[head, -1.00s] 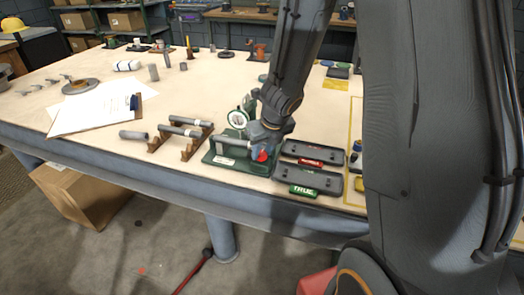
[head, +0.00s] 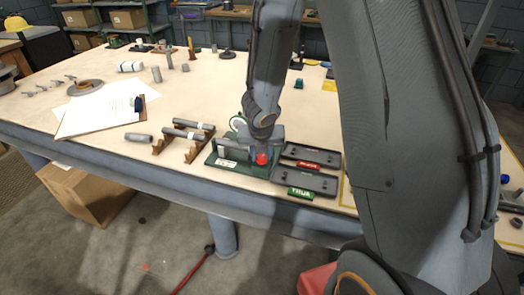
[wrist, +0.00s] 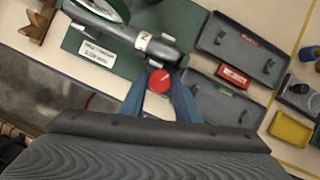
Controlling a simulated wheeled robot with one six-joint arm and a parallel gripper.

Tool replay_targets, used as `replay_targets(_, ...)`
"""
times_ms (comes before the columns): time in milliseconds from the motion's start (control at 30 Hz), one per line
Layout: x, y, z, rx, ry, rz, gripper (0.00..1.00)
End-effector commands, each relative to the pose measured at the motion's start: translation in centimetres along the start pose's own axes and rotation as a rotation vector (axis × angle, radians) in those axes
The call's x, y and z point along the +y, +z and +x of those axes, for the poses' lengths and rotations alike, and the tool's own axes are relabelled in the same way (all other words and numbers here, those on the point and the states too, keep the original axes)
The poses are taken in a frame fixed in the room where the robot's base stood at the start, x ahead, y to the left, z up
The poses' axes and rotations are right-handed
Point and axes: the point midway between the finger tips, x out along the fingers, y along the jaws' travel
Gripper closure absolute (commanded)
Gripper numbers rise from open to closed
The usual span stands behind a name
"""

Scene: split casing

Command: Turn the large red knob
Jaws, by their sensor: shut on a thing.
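The large red knob (head: 262,159) sits at the right end of the green test fixture (head: 228,164), near the table's front edge. In the wrist view the red knob (wrist: 160,81) shows a pale line mark on its face, pointing to the upper right. My gripper (wrist: 159,88) has its blue fingers on either side of the knob, shut on it. A grey cylinder (wrist: 130,35) lies on the fixture (wrist: 82,38), with a round dial partly in view above it. In the head view my wrist hides part of the dial and fixture.
Two dark trays (head: 312,154) with red and green labels lie right of the fixture. Wooden racks with grey cylinders (head: 187,134) stand to its left. A clipboard (head: 100,115) lies farther left. A yellow block (wrist: 290,129) and dark items are at the wrist view's right.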

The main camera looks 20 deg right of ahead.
Motion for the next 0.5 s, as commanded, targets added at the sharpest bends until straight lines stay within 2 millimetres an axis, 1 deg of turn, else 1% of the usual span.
replay_targets(200,0.15,0.04,-0.14,0.0,-0.049,0.118,0.94)
replay_targets(500,0.21,0.1,-0.04,-0.001,-0.082,0.198,0.94)
